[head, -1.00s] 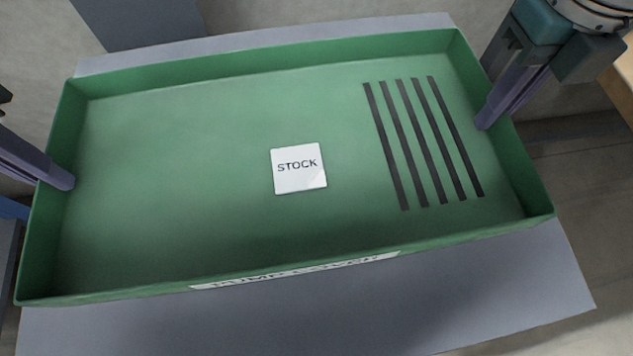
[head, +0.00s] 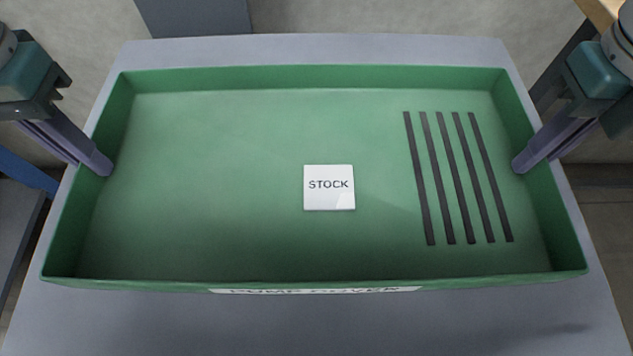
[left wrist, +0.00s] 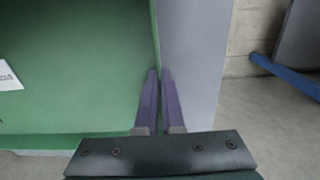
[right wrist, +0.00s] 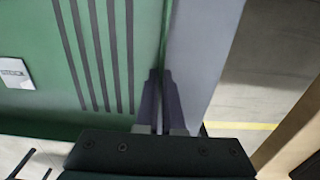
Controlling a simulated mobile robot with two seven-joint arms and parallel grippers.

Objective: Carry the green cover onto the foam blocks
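The green cover (head: 220,150) is a wide, shallow tray shape with raised walls, lying level across the head view. It bears a white STOCK label (head: 329,188), several dark stripes (head: 450,180) and a partly readable front label (head: 315,291). My left gripper (head: 104,167) is shut on its left wall; the left wrist view shows one finger on each side of the wall (left wrist: 155,45). My right gripper (head: 519,165) is shut on its right wall, likewise in the right wrist view (right wrist: 162,72). I see no foam blocks.
A grey flat surface (head: 300,330) lies below the cover and shows all around it; I cannot tell whether they touch. A blue bar (left wrist: 285,77) is on the floor side at the left. A wooden edge (head: 603,12) is at the upper right.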

